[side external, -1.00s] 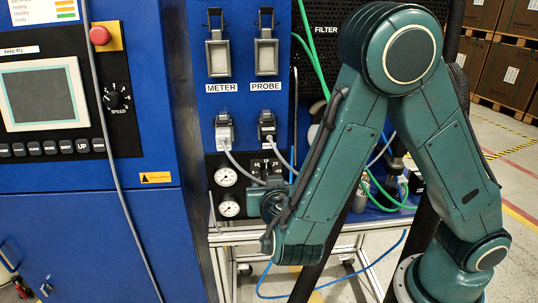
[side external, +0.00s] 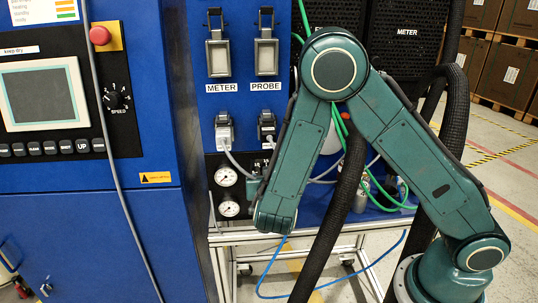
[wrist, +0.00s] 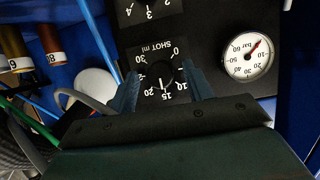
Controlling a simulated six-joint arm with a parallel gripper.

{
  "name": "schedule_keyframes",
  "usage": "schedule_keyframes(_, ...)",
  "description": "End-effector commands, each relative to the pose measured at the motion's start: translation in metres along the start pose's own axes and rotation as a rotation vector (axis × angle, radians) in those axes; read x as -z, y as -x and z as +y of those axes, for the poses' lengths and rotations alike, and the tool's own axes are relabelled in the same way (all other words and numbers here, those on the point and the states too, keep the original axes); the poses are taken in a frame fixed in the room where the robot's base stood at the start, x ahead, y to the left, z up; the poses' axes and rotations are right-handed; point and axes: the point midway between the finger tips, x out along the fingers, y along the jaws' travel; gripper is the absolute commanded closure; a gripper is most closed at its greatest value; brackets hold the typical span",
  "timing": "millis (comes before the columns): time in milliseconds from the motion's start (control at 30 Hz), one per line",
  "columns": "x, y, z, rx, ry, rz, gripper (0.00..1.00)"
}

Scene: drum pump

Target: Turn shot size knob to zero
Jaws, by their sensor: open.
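The shot size knob (wrist: 158,76) is a black knob on a small black dial plate marked SHOT ml, seen upside down in the wrist view. Its white pointer mark appears to face the 15 label; the 0 stands on the far right side of the scale. My gripper (wrist: 163,86) is open, with one blue-grey finger on each side of the knob. I cannot tell whether the fingers touch it. In the side view my wrist (side external: 275,213) is in front of the lower panel, and the knob is hidden there.
A pressure gauge (wrist: 247,57) sits right of the dial, and another numbered dial plate (wrist: 148,10) lies beyond it. Grey and blue cables run left of my gripper. In the side view two gauges (side external: 226,176) and cable plugs (side external: 224,131) are close by.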

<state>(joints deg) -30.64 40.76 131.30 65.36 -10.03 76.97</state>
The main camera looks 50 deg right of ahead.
Motion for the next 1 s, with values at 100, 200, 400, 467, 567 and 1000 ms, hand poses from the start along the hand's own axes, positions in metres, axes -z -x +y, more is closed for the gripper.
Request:
schedule_keyframes(100,-0.0001,-0.0011,0.0001,0.0,0.0,0.0,0.49)
schedule_keyframes(200,-0.0001,-0.001,0.0,0.0,0.0,0.0,0.49)
schedule_keyframes(400,-0.0001,-0.0008,-0.0001,0.0,0.0,0.0,0.74)
schedule_keyframes(467,-0.0001,-0.0008,-0.0001,0.0,0.0,0.0,0.86)
schedule_keyframes(567,0.0,-0.0007,-0.0001,0.0,0.0,0.0,0.93)
schedule_keyframes(1000,-0.0001,-0.0005,-0.0013,-0.03,0.075,0.001,0.92)
